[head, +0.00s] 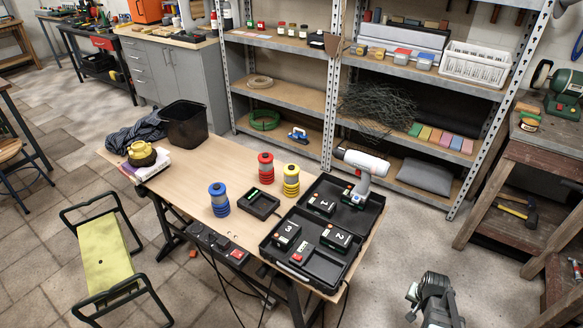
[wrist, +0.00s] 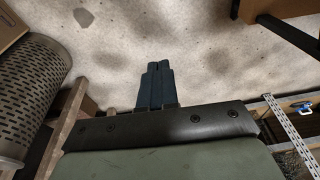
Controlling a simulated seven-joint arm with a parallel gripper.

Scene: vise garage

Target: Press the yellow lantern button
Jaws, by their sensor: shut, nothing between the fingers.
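The yellow lantern (head: 291,182) stands upright on the wooden table (head: 190,178) in the head view, behind the open black case. It has a ringed yellow body and a dark band; its button is too small to make out. A red lantern (head: 266,168) stands to its left and a blue lantern (head: 219,200) further left. My gripper (wrist: 158,66) shows in the wrist view, with its dark fingers together and empty above bare floor. In the head view my arm's end shows at the bottom right, off the table and well apart from the yellow lantern.
A small black tray (head: 259,204) lies between the blue and yellow lanterns. Metal shelving (head: 335,100) stands behind the table. A wooden workbench (head: 540,155) is at the right, with open floor before it.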

